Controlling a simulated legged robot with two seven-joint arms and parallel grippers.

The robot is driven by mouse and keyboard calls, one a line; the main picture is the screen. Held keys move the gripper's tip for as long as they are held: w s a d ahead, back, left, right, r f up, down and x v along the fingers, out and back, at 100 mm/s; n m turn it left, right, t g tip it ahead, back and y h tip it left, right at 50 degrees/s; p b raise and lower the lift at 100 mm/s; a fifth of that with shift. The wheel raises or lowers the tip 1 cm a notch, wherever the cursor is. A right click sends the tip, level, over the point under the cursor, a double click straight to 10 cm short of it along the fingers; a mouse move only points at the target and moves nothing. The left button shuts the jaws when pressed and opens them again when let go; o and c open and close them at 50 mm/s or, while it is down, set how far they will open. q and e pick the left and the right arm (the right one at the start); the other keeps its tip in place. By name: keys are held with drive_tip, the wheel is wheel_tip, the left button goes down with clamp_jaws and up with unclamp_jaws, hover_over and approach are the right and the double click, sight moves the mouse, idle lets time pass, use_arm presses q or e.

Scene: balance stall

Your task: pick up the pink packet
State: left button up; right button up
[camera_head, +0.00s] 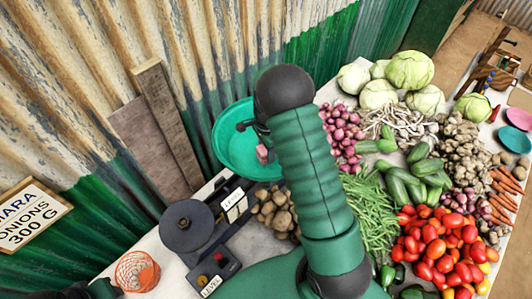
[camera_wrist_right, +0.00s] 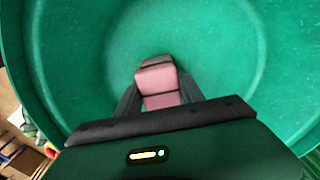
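The pink packet (camera_head: 262,154) shows at the green bowl (camera_head: 226,160) in the head view, partly hidden by my right arm. In the right wrist view the packet (camera_wrist_right: 159,86) has a dark band at its far end and stands out against the green bowl (camera_wrist_right: 80,50). My right gripper (camera_wrist_right: 158,82) has a dark finger against each side of the packet and looks shut on it. I cannot tell whether the packet touches the bowl's floor. Only a dark and green piece at the bottom left of the head view may be my left arm; its fingers do not show.
A dark scale (camera_head: 190,228) stands on the table before the bowl, with potatoes (camera_head: 276,212) beside it. Vegetables crowd the right, including tomatoes (camera_head: 443,246). A corrugated wall (camera_head: 215,50) rises close behind the bowl.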

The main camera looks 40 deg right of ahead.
clamp_jaws()
